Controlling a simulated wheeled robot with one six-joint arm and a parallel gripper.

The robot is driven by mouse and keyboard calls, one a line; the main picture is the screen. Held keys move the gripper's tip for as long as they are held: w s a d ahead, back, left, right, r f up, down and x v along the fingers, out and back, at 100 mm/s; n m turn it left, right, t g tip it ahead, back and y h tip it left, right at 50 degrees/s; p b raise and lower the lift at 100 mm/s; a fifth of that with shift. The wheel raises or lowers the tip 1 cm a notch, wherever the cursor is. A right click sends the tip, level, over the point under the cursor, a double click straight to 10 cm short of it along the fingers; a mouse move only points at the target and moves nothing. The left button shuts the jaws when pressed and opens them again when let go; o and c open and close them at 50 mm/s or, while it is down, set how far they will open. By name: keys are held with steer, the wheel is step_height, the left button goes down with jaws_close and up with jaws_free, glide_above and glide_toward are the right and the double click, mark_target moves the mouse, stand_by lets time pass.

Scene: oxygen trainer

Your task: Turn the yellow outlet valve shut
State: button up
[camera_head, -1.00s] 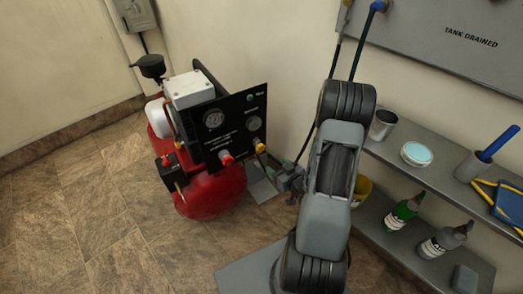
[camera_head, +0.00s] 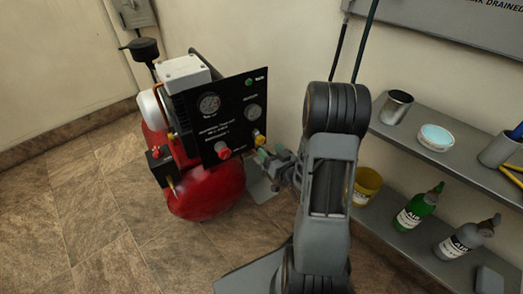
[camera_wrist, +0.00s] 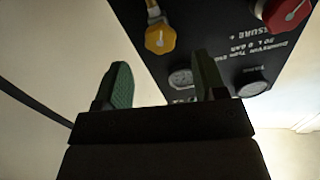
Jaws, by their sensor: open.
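The yellow outlet valve (camera_head: 258,138) is a small knob at the lower right of the black panel on the red compressor. It shows larger in the wrist view (camera_wrist: 160,39), near the top, with a pale line on its face. My gripper (camera_head: 264,155) is just below and right of the valve in the head view. In the wrist view my gripper (camera_wrist: 161,80) is open, its two green-padded fingers apart and empty. The valve lies beyond the fingertips, roughly between them, and is not touched.
A red knob (camera_head: 222,151) sits left of the yellow valve on the panel (camera_head: 232,115), also at the wrist view's upper right (camera_wrist: 287,14). Shelves (camera_head: 450,150) with a cup, bottles and a yellow bucket (camera_head: 366,186) stand right. Floor at left is clear.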

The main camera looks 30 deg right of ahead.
mark_target(262, 141)
steer(key=shift+w+a, duration=0.2)
steer(key=shift+w, duration=1.3)
steer(key=shift+w+a, duration=0.15)
steer(key=shift+w, duration=1.3)
steer(key=shift+c, duration=0.5)
steer(key=c, duration=0.8)
steer(key=shift+c, duration=0.2)
